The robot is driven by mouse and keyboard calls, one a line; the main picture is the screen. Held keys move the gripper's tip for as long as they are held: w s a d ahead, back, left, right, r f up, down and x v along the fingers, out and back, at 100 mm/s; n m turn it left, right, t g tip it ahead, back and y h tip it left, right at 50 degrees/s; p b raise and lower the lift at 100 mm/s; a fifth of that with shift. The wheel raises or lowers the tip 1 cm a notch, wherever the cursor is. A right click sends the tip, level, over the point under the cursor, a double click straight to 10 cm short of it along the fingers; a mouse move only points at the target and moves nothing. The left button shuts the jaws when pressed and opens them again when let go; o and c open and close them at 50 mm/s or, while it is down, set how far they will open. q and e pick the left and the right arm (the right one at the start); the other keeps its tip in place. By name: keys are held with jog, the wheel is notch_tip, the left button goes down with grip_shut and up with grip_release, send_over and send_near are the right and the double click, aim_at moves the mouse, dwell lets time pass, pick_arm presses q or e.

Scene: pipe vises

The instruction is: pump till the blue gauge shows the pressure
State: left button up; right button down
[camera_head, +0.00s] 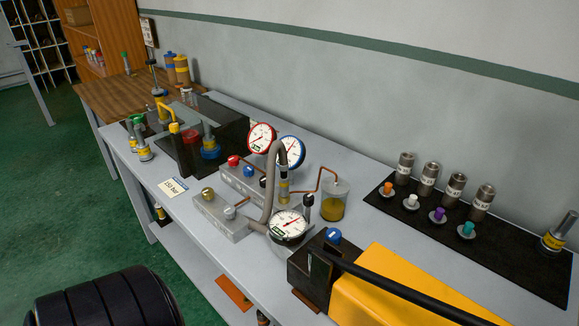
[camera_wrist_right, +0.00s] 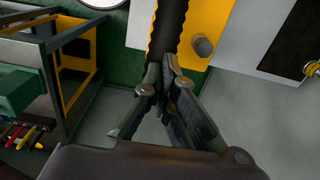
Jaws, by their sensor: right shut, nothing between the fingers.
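The blue gauge (camera_head: 291,150) stands behind the valve block beside the red gauge (camera_head: 262,138); I cannot read its needle against the scale. A card reading "150 bar" (camera_head: 173,187) lies at the bench's front. The yellow pump (camera_head: 395,295) sits at the near right, its long black lever (camera_head: 400,289) running toward the lower right. In the right wrist view my right gripper (camera_wrist_right: 166,66) is shut and empty, its tips at the ribbed black lever grip (camera_wrist_right: 170,28); I cannot tell whether they touch. My left gripper is not in view.
A white-faced gauge (camera_head: 289,226) and a blue knob (camera_head: 333,236) are near the pump. A jar (camera_head: 333,200) of amber liquid stands behind. A black mat (camera_head: 510,238) holds several metal cylinders and coloured plugs.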

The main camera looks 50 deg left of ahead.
jog(key=shift+d+f+b, duration=0.15)
jog(key=shift+f+b, duration=0.35)
jog(key=shift+f, duration=0.1)
jog(key=shift+d+f+b, duration=0.15)
jog(key=shift+f+b, duration=0.3)
jog(key=shift+f, duration=0.15)
jog(key=r+p, duration=0.2)
jog(key=a+r+p, duration=0.1)
jog(key=r, duration=0.1)
jog(key=shift+a+r+p, duration=0.15)
jog(key=shift+r+p, duration=0.15)
jog(key=shift+p, duration=0.1)
jog(key=shift+a+r, duration=0.15)
jog(key=shift+r, duration=0.3)
jog(key=shift+f, duration=0.1)
notch_tip(320, 180, up, 5)
jog(key=p, duration=0.4)
jog(key=shift+s, duration=0.1)
